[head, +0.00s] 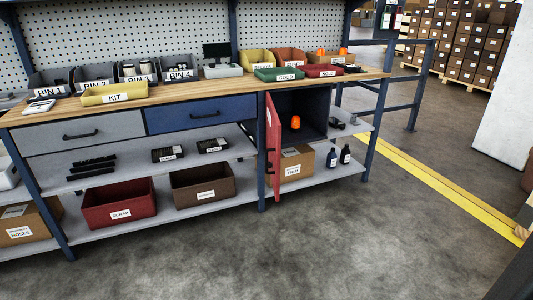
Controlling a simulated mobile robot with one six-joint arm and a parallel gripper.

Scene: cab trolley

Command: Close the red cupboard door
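The red cupboard door (274,145) stands open under the right part of the workbench. It is hinged on the cupboard's left side and swung out towards me, so I see it nearly edge-on. The dark cupboard (312,110) is open to view, with an orange object (295,122) inside it. My gripper is not in view.
The wooden worktop (210,92) carries bins and trays. A lower shelf (340,170) holds a cardboard box (297,162) and two dark bottles (345,155) near the door. Blue railing (414,85) stands right. The grey floor (290,250) in front is clear.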

